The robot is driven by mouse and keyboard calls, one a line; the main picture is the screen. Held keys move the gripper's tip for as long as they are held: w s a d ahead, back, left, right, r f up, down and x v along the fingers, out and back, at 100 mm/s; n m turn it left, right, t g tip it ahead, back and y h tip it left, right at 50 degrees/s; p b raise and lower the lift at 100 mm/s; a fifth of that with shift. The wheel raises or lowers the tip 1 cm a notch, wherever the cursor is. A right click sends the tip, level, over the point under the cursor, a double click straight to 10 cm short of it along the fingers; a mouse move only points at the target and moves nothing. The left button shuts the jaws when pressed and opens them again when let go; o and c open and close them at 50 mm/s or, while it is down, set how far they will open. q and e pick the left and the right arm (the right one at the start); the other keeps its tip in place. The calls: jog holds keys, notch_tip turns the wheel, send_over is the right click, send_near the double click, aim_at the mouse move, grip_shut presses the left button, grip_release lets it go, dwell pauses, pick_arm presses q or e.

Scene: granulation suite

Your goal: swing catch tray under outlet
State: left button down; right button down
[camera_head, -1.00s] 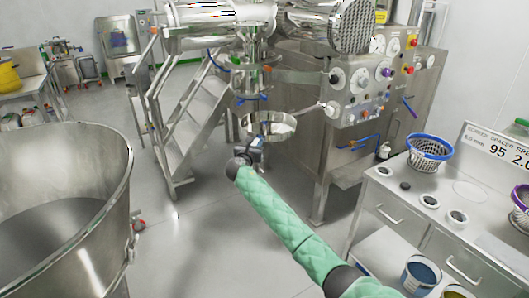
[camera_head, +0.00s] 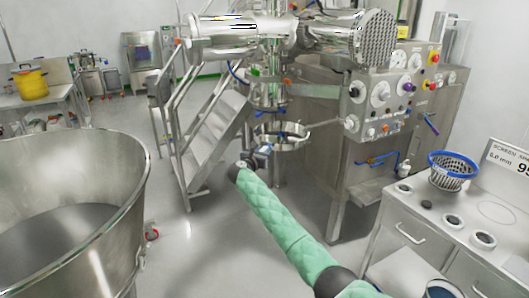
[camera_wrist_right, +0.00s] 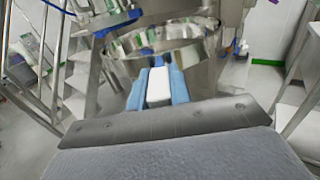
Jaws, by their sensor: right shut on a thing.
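The catch tray (camera_head: 294,144) is a round shiny metal pan on a thin arm reaching from the machine on the right. The outlet (camera_head: 268,92), a vertical metal column with a blue handle, ends just above the tray, a little left of its middle. I cannot tell whether they line up in depth. My right gripper (camera_head: 262,151) is at the tray's front left, its arm in a green quilted sleeve. In the right wrist view its blue fingers (camera_wrist_right: 158,88) are shut on a white handle at the near side of the tray (camera_wrist_right: 190,55). My left gripper is out of view.
Metal steps (camera_head: 212,135) stand left of the outlet. A large steel bowl (camera_head: 128,190) fills the lower left. The machine's control panel (camera_head: 385,95) is on the right. A counter (camera_head: 410,205) with a blue-rimmed basket (camera_head: 453,172) is at lower right. Open floor lies between.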

jog(key=c, duration=1.3)
grip_release()
jog(key=shift+s+a+f, duration=0.2)
jog(key=shift+s+a, duration=0.1)
jog(key=shift+s, duration=0.2)
pick_arm(q)
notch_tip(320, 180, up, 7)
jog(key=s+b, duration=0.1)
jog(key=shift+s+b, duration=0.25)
jog(key=shift+b, duration=0.1)
pick_arm(e)
jog(key=shift+v, duration=3.3)
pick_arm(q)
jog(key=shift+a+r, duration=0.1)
pick_arm(e)
jog(key=shift+r, duration=0.1)
